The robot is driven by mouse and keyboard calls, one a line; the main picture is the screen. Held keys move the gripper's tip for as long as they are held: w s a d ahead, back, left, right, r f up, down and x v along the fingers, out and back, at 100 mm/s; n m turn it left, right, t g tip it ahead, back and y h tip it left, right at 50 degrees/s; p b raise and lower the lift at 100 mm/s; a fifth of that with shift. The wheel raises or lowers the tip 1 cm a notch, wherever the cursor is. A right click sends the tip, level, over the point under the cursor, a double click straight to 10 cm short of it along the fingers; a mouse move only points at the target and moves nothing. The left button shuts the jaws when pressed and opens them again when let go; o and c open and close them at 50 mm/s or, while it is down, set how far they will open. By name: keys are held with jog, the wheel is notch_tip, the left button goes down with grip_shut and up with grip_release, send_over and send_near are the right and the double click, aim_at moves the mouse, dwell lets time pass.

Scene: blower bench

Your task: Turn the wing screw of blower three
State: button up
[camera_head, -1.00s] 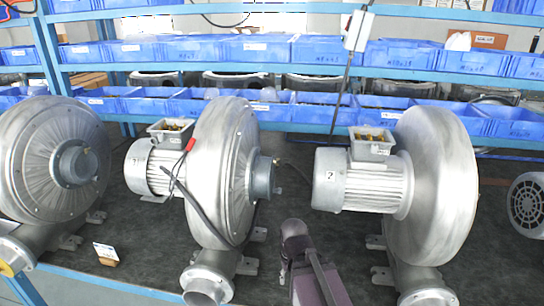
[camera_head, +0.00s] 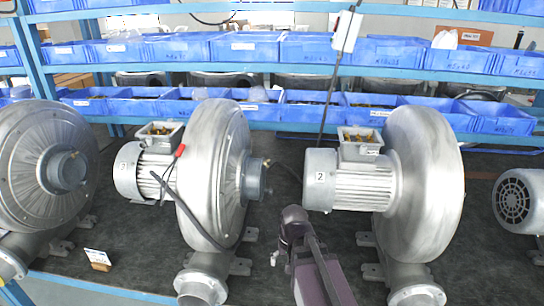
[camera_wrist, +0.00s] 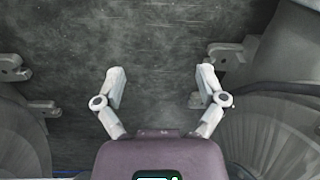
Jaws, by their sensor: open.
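Silver blowers stand in a row on the dark bench. The middle blower (camera_head: 213,180) has a grey hub (camera_head: 252,180) on its right face, with a small brass-coloured fitting (camera_head: 266,162) that may be the wing screw. The right blower (camera_head: 424,185) has a motor with a plate that looks like a 2 (camera_head: 320,177). The middle motor's plate (camera_head: 124,166) is too small to read surely. My gripper (camera_wrist: 160,82) is open and empty in the wrist view, above bare bench between metal feet. In the head view my arm reaches between the middle and right blowers.
Another blower (camera_head: 45,175) stands at the left and a grey motor (camera_head: 515,200) at the right edge. A black cable with a red end (camera_head: 180,150) hangs by the middle blower. A small card (camera_head: 97,259) stands on the bench. Shelves of blue bins (camera_head: 245,47) run behind.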

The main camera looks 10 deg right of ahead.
jog(key=w+d+r+m+t+y+p, duration=0.1)
jog(key=w+d+r+m+y+p, duration=0.1)
jog(key=w+r+m+p, duration=0.45)
jog(key=w+d+r+m+t+y+p, duration=0.1)
jog(key=w+r+m+t+y+p, duration=0.15)
jog(key=w+r+p, duration=0.55)
jog(key=m+t+y+p, duration=0.2)
jog(key=m+p, duration=0.6)
jog(key=m, duration=0.1)
send_near(267, 163)
jog(key=v, duration=0.6)
jog(key=shift+a+f, duration=0.1)
jog(key=shift+f, duration=0.1)
jog(key=b+x, duration=0.8)
jog(key=x, duration=0.3)
jog(key=shift+f, duration=0.1)
jog(key=shift+b+x, duration=0.65)
jog(key=shift+x, duration=0.6)
